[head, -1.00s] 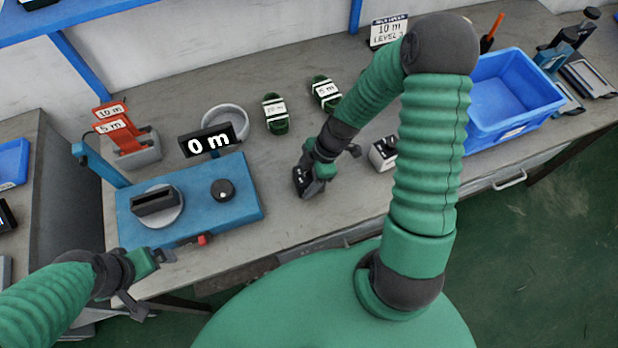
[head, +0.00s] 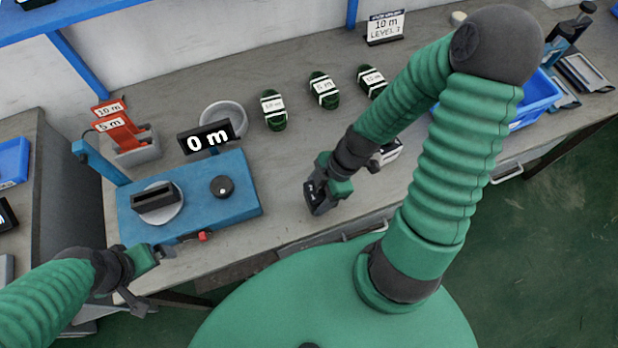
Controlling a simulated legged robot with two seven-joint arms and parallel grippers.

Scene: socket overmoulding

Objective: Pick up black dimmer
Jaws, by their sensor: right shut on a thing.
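My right gripper (head: 328,186) is shut on a small black block, which I take to be the black dimmer (head: 316,198). It is over the front part of the grey workbench (head: 290,170), right of the blue machine. I cannot tell whether the block touches the bench. The gripper hides part of it. My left gripper (head: 160,256) is at the machine's front left edge, near a red button (head: 202,236). Its fingers are too small and dark to tell whether they are open.
The blue machine (head: 242,190) carries a "0 m" display (head: 206,137). Several dark green coils, including one (head: 273,110), lie behind. A grey bowl (head: 224,117) stands behind the display. My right arm partly covers a pale box (head: 390,152) and a blue crate (head: 538,98).

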